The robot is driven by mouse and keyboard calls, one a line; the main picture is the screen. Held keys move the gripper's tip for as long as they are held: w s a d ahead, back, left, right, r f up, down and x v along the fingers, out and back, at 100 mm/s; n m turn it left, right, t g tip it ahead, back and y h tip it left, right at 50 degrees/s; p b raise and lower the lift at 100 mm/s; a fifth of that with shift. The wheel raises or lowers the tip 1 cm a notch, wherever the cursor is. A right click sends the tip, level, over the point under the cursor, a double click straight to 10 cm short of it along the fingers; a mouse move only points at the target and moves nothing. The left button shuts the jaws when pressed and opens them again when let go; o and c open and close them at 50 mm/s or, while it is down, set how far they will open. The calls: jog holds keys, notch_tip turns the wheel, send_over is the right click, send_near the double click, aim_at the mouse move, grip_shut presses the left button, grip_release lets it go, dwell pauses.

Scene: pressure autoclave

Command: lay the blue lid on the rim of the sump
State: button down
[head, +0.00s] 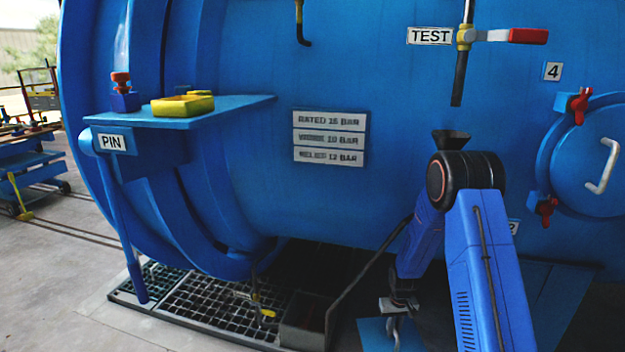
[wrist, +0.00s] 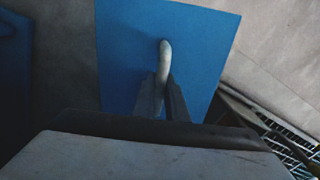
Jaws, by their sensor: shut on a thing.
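The blue lid (head: 373,334) is a flat square plate with a pale loop handle (wrist: 165,60), low in the head view and partly cut off by its bottom edge. My gripper (head: 398,306) is above the lid. In the wrist view my gripper (wrist: 163,98) is shut on the handle, and the lid (wrist: 122,45) spreads out beyond the fingers. The sump looks to be the dark open box (head: 303,334) beside the floor grating, to the left of the lid and apart from it in the head view. Its inside is dark.
The floor grating (head: 205,305) lies left of the sump. A slanted dark bar (head: 358,275) rises between the sump and my arm. The large blue vessel (head: 260,170) overhangs the floor. A shelf (head: 235,103) with yellow pieces juts out on the left.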

jog(key=shift+a+m, duration=0.4)
jog(key=shift+a, duration=0.05)
jog(key=shift+d+n, duration=0.4)
jog(key=shift+d, duration=0.2)
jog(key=s+d+r+n, duration=0.1)
jog(key=s+d+n, duration=0.1)
jog(key=d+n, duration=1.2)
jog(key=shift+d, duration=1.55)
jog(key=shift+f, duration=4.7)
jog(key=shift+f, duration=0.15)
jog(key=c, duration=1.8)
grip_release()
